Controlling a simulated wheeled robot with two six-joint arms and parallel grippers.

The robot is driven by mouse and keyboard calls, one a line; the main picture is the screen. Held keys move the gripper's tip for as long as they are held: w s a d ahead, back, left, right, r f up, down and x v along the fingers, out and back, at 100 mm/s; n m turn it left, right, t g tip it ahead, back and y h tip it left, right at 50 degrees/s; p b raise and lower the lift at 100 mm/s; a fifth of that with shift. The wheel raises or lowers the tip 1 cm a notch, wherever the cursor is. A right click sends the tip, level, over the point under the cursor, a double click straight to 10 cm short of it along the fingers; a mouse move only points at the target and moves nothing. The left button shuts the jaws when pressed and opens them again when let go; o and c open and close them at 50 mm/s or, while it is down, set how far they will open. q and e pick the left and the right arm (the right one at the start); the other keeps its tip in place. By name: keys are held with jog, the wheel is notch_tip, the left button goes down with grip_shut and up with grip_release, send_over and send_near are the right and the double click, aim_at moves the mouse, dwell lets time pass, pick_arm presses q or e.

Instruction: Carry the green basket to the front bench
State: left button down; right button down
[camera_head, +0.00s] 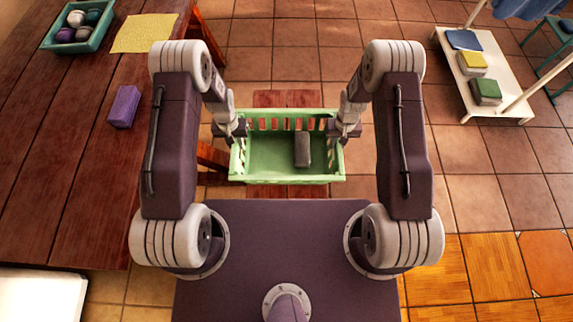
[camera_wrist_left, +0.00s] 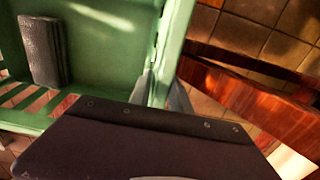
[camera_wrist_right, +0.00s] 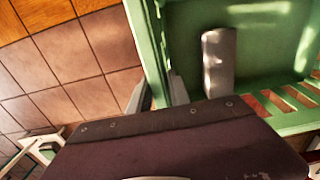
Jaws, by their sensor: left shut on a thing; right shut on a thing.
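The green basket (camera_head: 262,178) is held level between my two arms in front of my base, with slotted sides and a grey block-like item (camera_head: 303,149) inside it. My left gripper (camera_head: 235,130) is shut on the basket's left end wall. My right gripper (camera_head: 344,130) is shut on its right end wall. In the left wrist view the fingers clasp the basket rim (camera_wrist_left: 172,50); in the right wrist view they clasp the opposite rim (camera_wrist_right: 150,50). A reddish wooden slatted surface (camera_head: 284,98), possibly the bench, shows just beyond and below the basket.
A long dark-red wooden table (camera_head: 60,170) fills the left side. On it are a purple block (camera_head: 124,106), a yellow cloth (camera_head: 144,33) and a teal crate (camera_head: 98,40) of round items. A low white rack (camera_head: 500,105) with folded cloths stands at right. Tiled floor between is open.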

pick_arm(q)
jog(key=shift+f, duration=0.15)
pick_arm(e)
jog(key=shift+f, duration=0.15)
